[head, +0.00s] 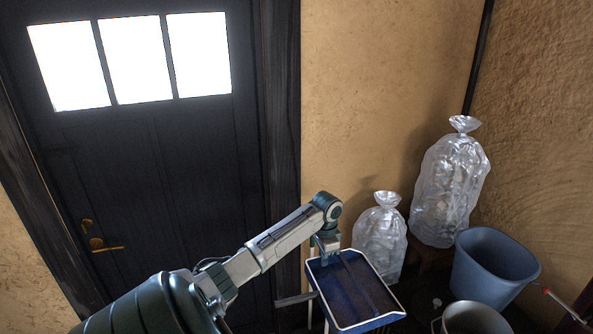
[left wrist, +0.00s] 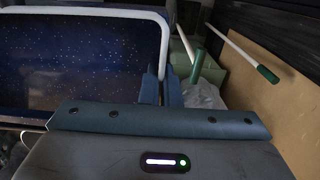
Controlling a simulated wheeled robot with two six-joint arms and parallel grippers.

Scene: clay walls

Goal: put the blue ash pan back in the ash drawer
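The blue ash pan (head: 352,290) is a shallow tray with a white rim, low in the middle right of the head view and tilted in the picture. In the left wrist view its speckled blue inside (left wrist: 75,60) fills the left side. My left gripper (head: 327,256) is at the pan's upper left edge. In the left wrist view its fingers (left wrist: 161,88) stand on both sides of the white rim, shut on it. I do not see the ash drawer. My right gripper is not in view.
Two clear filled bags (head: 380,240) (head: 448,190) stand against the wall to the right. A blue-grey bin (head: 492,270) and a grey bucket (head: 474,318) are at lower right. A dark door (head: 170,170) is on the left. Green-tipped white sticks (left wrist: 240,52) show beyond the gripper.

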